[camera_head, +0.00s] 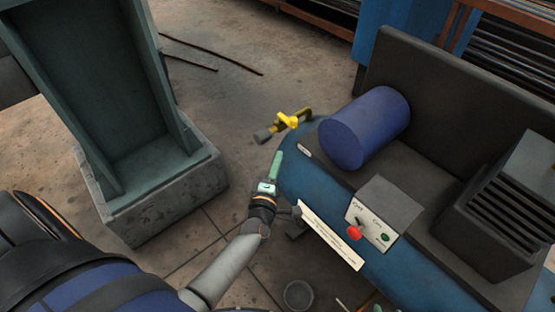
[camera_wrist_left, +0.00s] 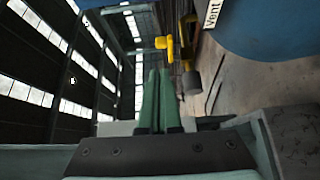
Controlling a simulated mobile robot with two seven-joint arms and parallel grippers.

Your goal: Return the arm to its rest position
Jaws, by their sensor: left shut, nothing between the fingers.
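My left gripper (camera_head: 276,163) is shut and empty, with its green fingers together. In the head view it points up the picture, beside the left end of the blue machine (camera_head: 290,178). In the left wrist view its two fingers (camera_wrist_left: 157,85) lie side by side with nothing between them. My left arm comes in from the lower left of the head view. The yellow valve handle (camera_head: 288,120) is a little beyond the fingertips and apart from them. It also shows in the left wrist view (camera_wrist_left: 166,45). My right gripper is in neither view.
A dark blue drum (camera_head: 364,128) lies on the machine. A control box (camera_head: 378,212) with a red button (camera_head: 354,233) and a label plate (camera_head: 330,236) are right of my arm. A green steel column (camera_head: 113,90) on a concrete block (camera_head: 165,205) stands left. Bare floor lies between.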

